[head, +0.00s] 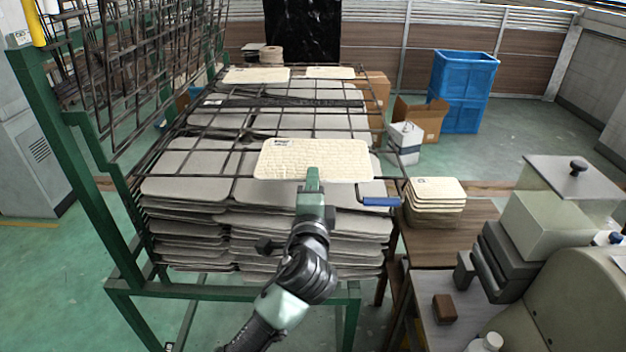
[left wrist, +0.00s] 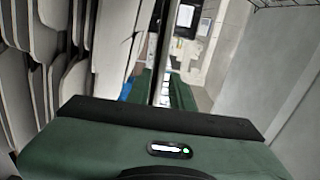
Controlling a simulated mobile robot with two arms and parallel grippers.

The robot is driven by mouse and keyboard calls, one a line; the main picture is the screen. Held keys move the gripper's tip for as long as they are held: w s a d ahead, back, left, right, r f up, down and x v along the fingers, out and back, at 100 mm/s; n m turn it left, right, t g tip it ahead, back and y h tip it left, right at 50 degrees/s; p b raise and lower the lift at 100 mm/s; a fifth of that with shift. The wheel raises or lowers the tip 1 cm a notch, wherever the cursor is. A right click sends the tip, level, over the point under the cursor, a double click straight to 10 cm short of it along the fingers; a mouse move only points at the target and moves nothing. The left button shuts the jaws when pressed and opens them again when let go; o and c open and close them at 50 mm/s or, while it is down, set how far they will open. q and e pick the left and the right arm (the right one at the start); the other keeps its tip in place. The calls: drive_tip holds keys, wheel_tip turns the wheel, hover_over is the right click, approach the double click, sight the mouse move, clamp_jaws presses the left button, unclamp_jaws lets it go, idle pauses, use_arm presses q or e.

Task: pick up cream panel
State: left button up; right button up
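A cream panel (head: 313,158) with a small dark label at its upper left lies level above the grey panels, over the dark bars of the rack. My left gripper (head: 313,178) is at the middle of its near edge and overlaps that edge. In the left wrist view, a thin strip seen edge-on rises from the middle of the gripper body (left wrist: 165,118). More cream panels are stacked (head: 435,192) on the side table. My right gripper is not in view.
The green rack (head: 115,190) carries grey panel stacks (head: 310,228) and dark crossing bars, with two cream panels (head: 256,75) at the far end. A blue handle (head: 381,201) sticks out at right. A machine (head: 570,285) stands at the lower right; blue crates (head: 461,92) stand behind.

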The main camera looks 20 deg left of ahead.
use_arm(q)
clamp_jaws()
idle(1.3)
wheel_tip(320, 180, up, 3)
drive_tip(key=shift+s+f+p, duration=0.1)
drive_tip(key=shift+f+p, duration=0.1)
drive_tip(key=shift+p, duration=1.05)
